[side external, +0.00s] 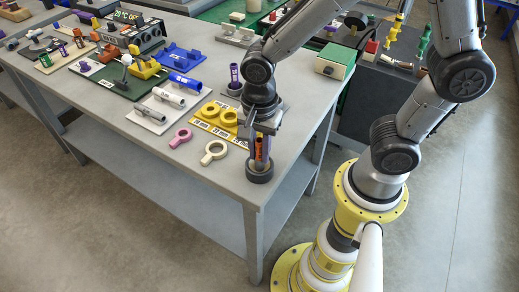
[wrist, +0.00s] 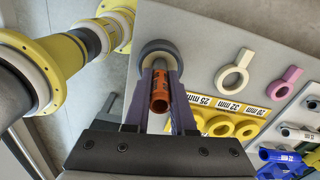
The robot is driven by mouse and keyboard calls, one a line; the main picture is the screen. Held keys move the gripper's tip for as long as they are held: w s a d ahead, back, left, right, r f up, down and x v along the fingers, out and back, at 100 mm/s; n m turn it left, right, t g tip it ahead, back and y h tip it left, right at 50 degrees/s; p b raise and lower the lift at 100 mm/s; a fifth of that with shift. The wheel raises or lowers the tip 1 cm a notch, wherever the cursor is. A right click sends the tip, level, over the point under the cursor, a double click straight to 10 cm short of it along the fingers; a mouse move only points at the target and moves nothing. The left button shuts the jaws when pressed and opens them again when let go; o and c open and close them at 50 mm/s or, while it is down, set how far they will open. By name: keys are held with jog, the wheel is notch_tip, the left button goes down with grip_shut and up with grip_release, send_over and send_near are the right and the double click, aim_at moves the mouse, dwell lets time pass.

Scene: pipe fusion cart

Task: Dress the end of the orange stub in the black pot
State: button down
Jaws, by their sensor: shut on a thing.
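The orange stub (side external: 259,150) is upright between the fingers of my gripper (side external: 262,145), which is shut on it. In the wrist view, the orange stub (wrist: 160,92) shows its open near end between the two fingers of my gripper (wrist: 160,85). The black pot (side external: 259,173) stands on the table's near corner, directly below the stub. It also shows as a dark round rim (wrist: 146,47) beyond the fingers in the wrist view. The stub's lower end is at or in the pot's mouth; the fingers hide how deep it sits.
A yellow board (side external: 204,126) with yellow rings and size labels lies beside my gripper. A cream ring (side external: 213,153) and a pink ring (side external: 180,138) with handles lie nearby. A purple stub (side external: 234,73) stands behind. The table edge is close to the pot.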

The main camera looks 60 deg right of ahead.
aim_at(259, 140)
jog(key=shift+m, duration=1.1)
jog(key=n, duration=0.6)
jog(key=shift+n, duration=0.4)
jog(key=m, duration=0.6)
jog(key=shift+f+m, duration=0.1)
jog(key=shift+m, duration=0.3)
jog(key=n, duration=0.6)
jog(key=shift+n, duration=0.4)
jog(key=m, duration=0.6)
jog(key=shift+m, duration=0.4)
jog(key=shift+r, duration=0.2)
jog(key=shift+r, duration=3)
